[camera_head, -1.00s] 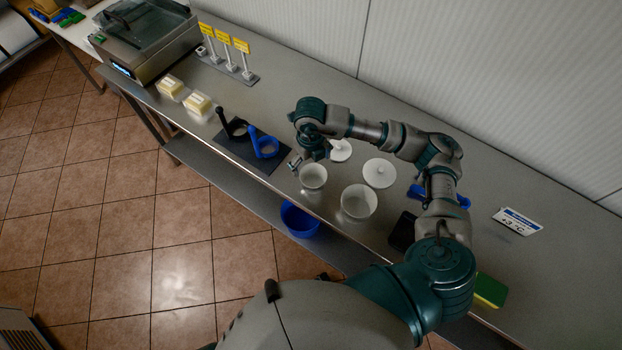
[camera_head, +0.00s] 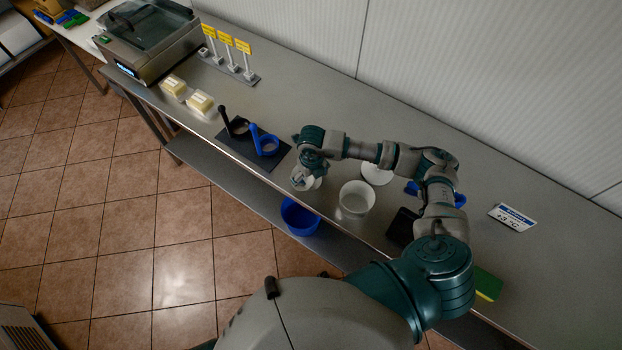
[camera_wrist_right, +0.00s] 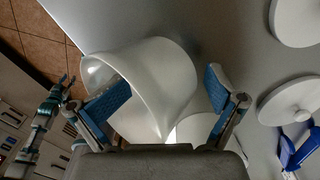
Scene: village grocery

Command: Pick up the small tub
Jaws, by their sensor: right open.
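The small white tub (camera_head: 311,184) stands near the front edge of the steel counter, partly hidden under my right gripper (camera_head: 303,180). In the right wrist view the white tub (camera_wrist_right: 165,70) fills the space between the two blue-padded fingers of my open right gripper (camera_wrist_right: 167,84). The left finger overlaps the tub's open mouth and the other finger is to the right of its wall. I cannot tell whether either finger touches it. A larger white tub (camera_head: 357,198) stands just to the right.
A white lid (camera_head: 377,173) lies behind the larger tub. Blue and black ring-handled tools (camera_head: 266,146) lie on a dark mat to the left. Two butter-like blocks (camera_head: 200,102) lie further left. A blue bowl (camera_head: 299,217) is on the lower shelf.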

